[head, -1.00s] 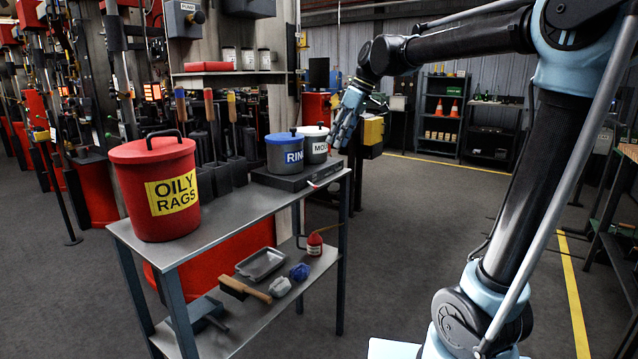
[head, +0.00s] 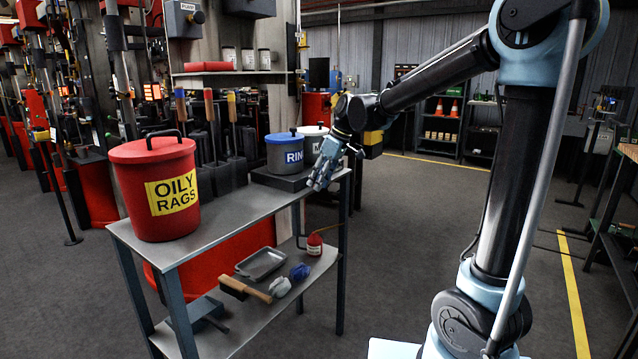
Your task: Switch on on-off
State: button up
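My gripper (head: 318,184) is at the right end of the metal cart (head: 236,208), just in front of the black flat box (head: 278,180) that bears two lidded pots. Its fingers point down and to the left; the gap between them is too small to judge. I see no readable on-off label. In the earlier picture a small pale and reddish detail shows on the box's front right edge; my gripper now covers that spot. Contact with the box cannot be told. A grey wall box (head: 186,20) with a dark knob is at the upper left.
A red oily-rags bin (head: 152,212) stands on the cart's left. A brush, a tray and a red bottle (head: 314,245) lie or stand on the lower shelf.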

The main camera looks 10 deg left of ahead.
jog(key=shift+a+f, duration=0.1)
jog(key=shift+f, duration=0.15)
grip_shut()
jog(key=shift+w+a+r+g+h, duration=0.15)
jog(key=shift+r+g+h, duration=0.3)
jog(key=shift+h, duration=0.6)
jog(key=shift+w+a+r+g+h, duration=0.15)
jog(key=shift+r+g+h, duration=0.3)
jog(key=shift+h, duration=0.6)
